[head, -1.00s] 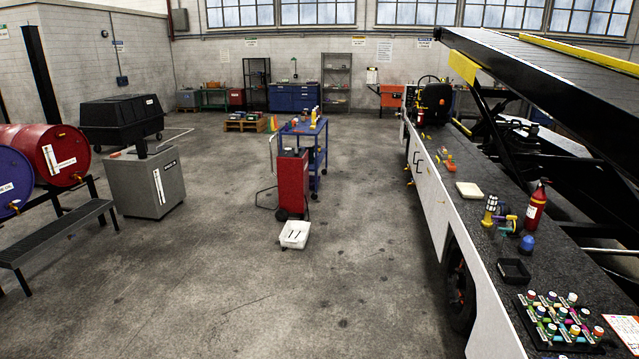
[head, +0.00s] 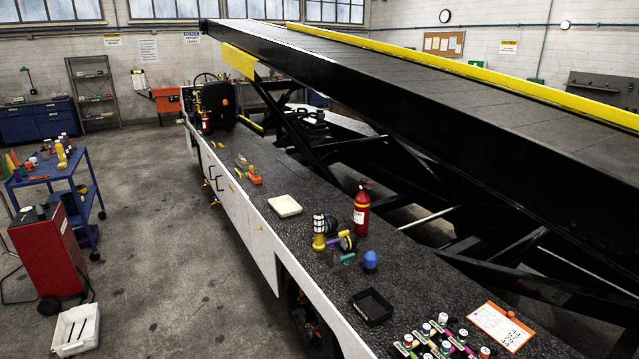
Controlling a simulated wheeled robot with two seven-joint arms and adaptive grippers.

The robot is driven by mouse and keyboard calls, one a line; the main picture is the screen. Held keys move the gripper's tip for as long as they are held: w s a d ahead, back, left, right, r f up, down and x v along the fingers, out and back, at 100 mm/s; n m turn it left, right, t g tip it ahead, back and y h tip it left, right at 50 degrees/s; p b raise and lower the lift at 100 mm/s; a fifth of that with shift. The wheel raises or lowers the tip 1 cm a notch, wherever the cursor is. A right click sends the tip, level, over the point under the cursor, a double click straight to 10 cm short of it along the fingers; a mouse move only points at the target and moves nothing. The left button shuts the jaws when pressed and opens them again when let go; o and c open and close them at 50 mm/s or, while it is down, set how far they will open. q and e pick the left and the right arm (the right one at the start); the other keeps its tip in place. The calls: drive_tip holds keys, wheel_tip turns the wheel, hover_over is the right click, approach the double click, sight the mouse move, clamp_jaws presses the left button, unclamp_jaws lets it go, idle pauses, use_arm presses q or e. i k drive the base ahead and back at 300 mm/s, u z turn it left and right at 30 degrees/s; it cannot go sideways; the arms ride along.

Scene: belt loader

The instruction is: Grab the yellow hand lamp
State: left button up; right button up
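A yellow hand lamp (head: 318,242) with a pale, caged-looking top stands upright on the dark textured deck of the belt loader (head: 270,200). A dark round item with a yellow part (head: 346,241) is close on its right; I cannot tell whether they touch. A small teal item (head: 346,258) lies in front of these. A red fire extinguisher (head: 361,212) stands behind to the right, and a blue domed item (head: 370,261) is to the right. Neither of my grippers is in view.
A cream tray (head: 285,206), a black tray (head: 372,306), several coloured-cap bottles (head: 440,338) and an orange-edged sheet (head: 501,325) are on the deck. The black conveyor (head: 440,100) slopes above. A red cabinet (head: 47,252), blue cart (head: 75,172) and white bin (head: 76,330) stand left; floor between is clear.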

sight(318, 222)
drive_tip(key=u, duration=0.2)
drive_tip(key=i, duration=1)
drive_tip(key=u, duration=1.05)
drive_tip(key=i, duration=1.25)
drive_tip(key=z, duration=0.75)
drive_tip(key=i, duration=1.25)
drive_tip(key=z, duration=1)
